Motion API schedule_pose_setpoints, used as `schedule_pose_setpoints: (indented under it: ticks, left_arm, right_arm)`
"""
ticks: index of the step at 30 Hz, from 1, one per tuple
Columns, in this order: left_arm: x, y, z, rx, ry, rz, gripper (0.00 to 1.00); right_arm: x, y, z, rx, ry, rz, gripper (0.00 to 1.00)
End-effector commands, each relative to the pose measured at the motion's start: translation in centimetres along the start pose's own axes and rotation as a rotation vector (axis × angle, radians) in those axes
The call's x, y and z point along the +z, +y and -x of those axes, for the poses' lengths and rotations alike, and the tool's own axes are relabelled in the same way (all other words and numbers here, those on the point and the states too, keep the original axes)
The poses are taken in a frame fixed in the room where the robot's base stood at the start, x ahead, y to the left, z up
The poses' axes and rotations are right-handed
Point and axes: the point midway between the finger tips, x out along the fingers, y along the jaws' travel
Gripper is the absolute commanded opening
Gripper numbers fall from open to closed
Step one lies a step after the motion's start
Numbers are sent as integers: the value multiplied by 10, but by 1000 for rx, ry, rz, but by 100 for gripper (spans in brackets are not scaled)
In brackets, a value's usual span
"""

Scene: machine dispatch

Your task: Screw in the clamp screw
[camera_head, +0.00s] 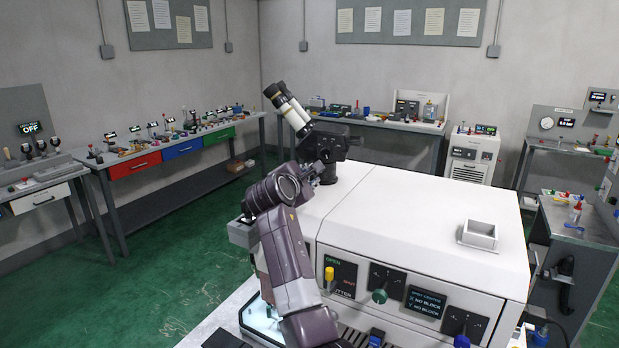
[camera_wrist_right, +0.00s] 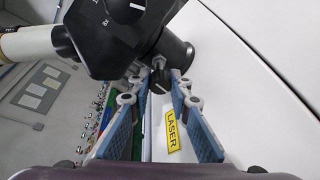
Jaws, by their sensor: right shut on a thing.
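The clamp screw is a small dark knob with a pale mark (camera_wrist_right: 160,80), on the black body of a microscope head (camera_wrist_right: 120,30). In the head view the microscope's white eyepiece tube (camera_head: 291,110) rises at a slant above its black body (camera_head: 338,142), at the edge of the white machine. My right gripper (camera_head: 322,170) is at the lower left of that body. In the right wrist view its blue-padded fingers (camera_wrist_right: 163,88) run either side of the knob and are shut on it. In the head view the knob is hidden. My left gripper is not in view.
The white laser machine (camera_head: 400,218) fills the centre, with a small open tray (camera_head: 479,235) on top. A yellow LASER label (camera_wrist_right: 174,130) is beneath the gripper. Levers and knobs, including a green one (camera_head: 380,296), line its front. Benches with tools stand along the walls.

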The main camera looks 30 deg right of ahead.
Motion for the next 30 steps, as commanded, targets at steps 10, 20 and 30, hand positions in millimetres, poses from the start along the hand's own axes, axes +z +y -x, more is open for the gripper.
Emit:
schedule_pose_setpoints:
  ticks: [10,20,30]
  left_arm:
    - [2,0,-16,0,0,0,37]
    - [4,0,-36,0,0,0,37]
    - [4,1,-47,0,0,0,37]
  right_arm:
    - [-2,-4,-1,65,12,-199,0]
    - [-2,-4,-2,137,26,-420,0]
    - [-1,-3,-1,175,35,-540,0]
